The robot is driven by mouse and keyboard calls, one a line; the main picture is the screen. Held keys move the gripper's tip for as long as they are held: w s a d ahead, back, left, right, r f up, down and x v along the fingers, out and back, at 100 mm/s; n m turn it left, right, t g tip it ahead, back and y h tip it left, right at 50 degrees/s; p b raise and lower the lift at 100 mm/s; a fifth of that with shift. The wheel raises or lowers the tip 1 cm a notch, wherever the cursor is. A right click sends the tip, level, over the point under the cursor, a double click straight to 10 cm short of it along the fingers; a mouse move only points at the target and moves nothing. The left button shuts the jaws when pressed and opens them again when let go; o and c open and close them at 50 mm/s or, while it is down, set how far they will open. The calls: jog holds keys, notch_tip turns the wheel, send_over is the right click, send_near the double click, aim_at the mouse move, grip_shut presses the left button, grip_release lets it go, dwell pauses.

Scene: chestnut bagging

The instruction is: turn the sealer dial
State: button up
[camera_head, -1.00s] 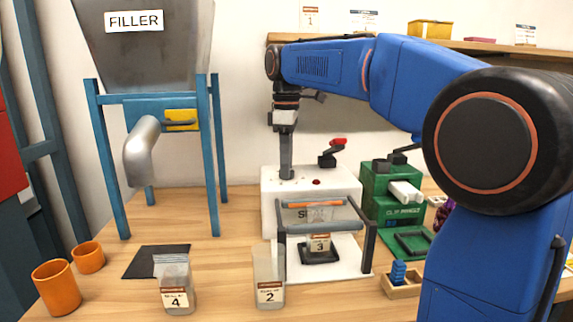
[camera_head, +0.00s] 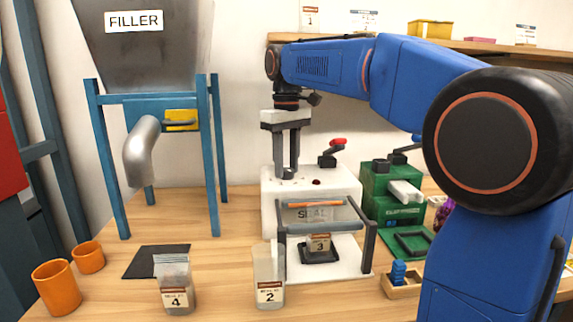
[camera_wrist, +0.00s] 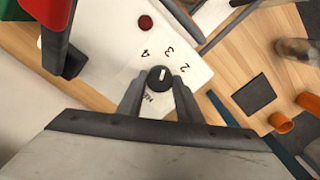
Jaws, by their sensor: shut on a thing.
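The sealer (camera_head: 268,205) is a white box with a clear guard marked SEAL at its front. Its dial (camera_wrist: 159,75) is a round black knob with a white pointer line, on the top face among the marks 2, 3, 4 and a partly hidden word. My gripper (camera_head: 286,174) points straight down over the back left of the sealer top. In the wrist view my gripper (camera_wrist: 158,83) has its two fingers on either side of the dial, shut on it. A pouch labelled 3 (camera_head: 320,244) sits in a dark holder under the guard.
A red button (camera_head: 316,182) and a red-tipped lever (camera_head: 338,142) are close by on the sealer. The green clip machine (camera_head: 380,205) stands right. Pouches 4 (camera_head: 176,290) and 2 (camera_head: 269,275) stand in front. The filler (camera_head: 150,45) and orange cups (camera_head: 57,287) are left.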

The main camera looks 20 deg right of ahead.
aim_at(287, 169)
jog(key=shift+m, duration=0.3)
jog(key=o, duration=1)
jog(key=shift+o, duration=0.2)
notch_tip(287, 169, up, 17)
jog(key=shift+r, duration=0.15)
